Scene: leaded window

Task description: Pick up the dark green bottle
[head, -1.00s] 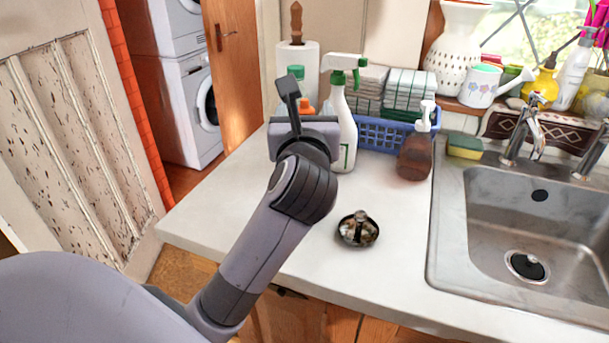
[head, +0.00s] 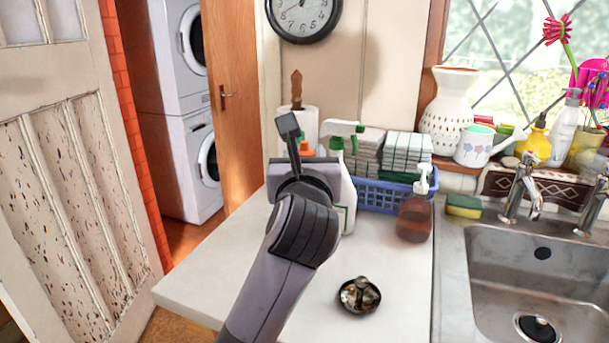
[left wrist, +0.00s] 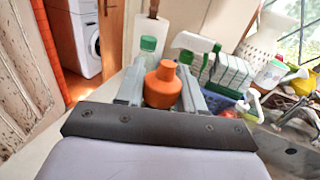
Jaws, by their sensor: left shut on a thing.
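My left gripper (head: 303,165) is at the back left of the counter, beside a white spray bottle with green trim (head: 347,200). In the left wrist view its two grey fingers (left wrist: 161,98) are closed around a bottle with an orange top (left wrist: 164,84). The orange top also shows in part behind the gripper in the head view (head: 305,148). The held bottle's body is hidden, so I cannot tell its colour. A bottle with a green cap (left wrist: 148,44) stands just behind it in the left wrist view. My right gripper is not in view.
A blue basket (head: 375,196) with folded towels and a brown soap dispenser (head: 414,218) stand to the right. A paper towel roll (head: 308,118) stands behind. A small dark dish (head: 360,297) lies in front. The sink (head: 545,275) is at right. The front left counter is clear.

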